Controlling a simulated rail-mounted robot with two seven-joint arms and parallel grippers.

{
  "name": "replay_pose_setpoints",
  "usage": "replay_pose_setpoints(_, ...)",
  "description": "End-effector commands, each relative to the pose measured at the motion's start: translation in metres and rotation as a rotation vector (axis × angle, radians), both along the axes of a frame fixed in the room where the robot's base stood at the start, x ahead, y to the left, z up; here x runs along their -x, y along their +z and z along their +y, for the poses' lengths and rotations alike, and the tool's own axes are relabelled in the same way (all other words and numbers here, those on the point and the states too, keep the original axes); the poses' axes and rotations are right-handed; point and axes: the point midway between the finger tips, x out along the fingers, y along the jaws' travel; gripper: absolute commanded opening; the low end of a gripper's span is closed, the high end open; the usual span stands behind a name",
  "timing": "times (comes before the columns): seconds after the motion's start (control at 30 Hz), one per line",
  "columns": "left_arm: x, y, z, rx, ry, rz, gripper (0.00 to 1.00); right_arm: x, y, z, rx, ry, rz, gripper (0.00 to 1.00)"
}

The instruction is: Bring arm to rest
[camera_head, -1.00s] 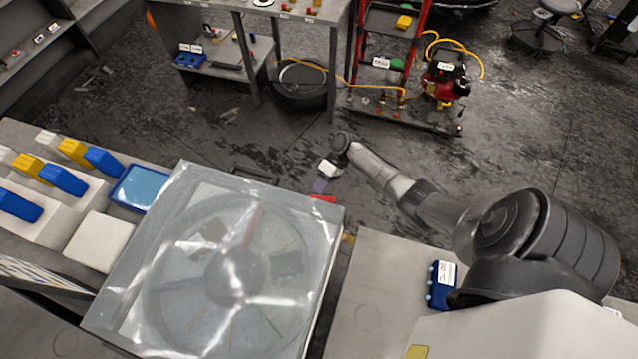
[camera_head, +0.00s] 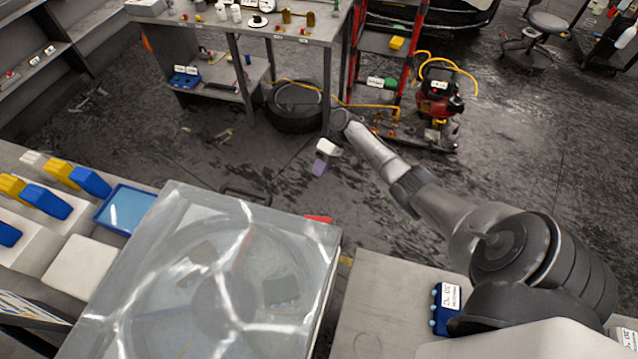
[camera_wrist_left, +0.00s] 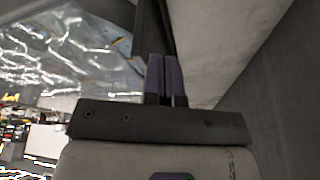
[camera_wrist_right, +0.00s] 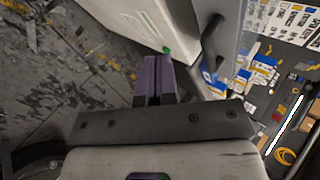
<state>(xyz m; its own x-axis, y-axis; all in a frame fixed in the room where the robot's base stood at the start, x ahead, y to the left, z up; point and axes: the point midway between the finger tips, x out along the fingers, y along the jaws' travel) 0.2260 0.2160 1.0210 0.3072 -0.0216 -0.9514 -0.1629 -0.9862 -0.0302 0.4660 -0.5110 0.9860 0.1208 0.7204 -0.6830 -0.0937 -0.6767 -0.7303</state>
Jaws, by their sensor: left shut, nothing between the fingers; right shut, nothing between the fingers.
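My right arm (camera_head: 440,205) reaches out past the worktop, over the open floor. My right gripper (camera_head: 319,168) hangs at its end with purple fingers, beyond the far edge of the glossy clear-topped box. In the right wrist view its fingers (camera_wrist_right: 155,76) are together and empty, beside a pale panel with a dark handle. My left gripper is not in the head view. In the left wrist view its purple fingers (camera_wrist_left: 166,76) are together and empty, close to a pale grey surface and the shiny clear film.
The clear-topped box (camera_head: 160,270) stands at the front. Blue and yellow tools and a blue tray (camera_head: 125,209) lie to its left. A small blue labelled box (camera_head: 446,308) lies on the right worktop (camera_head: 380,300). A bench, a tire (camera_head: 297,105) and a red rack stand farther back.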

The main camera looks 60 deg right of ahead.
Motion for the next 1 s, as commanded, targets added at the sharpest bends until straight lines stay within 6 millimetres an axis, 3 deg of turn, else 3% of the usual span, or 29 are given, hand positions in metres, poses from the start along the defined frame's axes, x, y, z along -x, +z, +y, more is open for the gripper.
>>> replay_pose_setpoints(0.6, 0.000, -0.004, 0.003, -0.009, -0.006, 0.000, 0.00, -0.006, 0.009, -0.010, 0.000, -0.049, 0.037, 0.00)
replay_pose_setpoints(0.73, 0.000, -0.003, 0.002, -0.007, -0.005, 0.000, 0.00, -0.007, 0.003, -0.023, 0.126, -0.102, 0.101, 0.00)
replay_pose_setpoints(0.87, 0.000, -0.003, 0.001, -0.002, -0.002, 0.001, 0.00, -0.024, 0.025, -0.033, 0.344, -0.108, 0.069, 0.00)
replay_pose_setpoints(1.0, 0.000, -0.003, -0.001, 0.004, 0.002, 0.001, 0.00, -0.048, 0.062, -0.031, 0.585, -0.098, -0.026, 0.00)
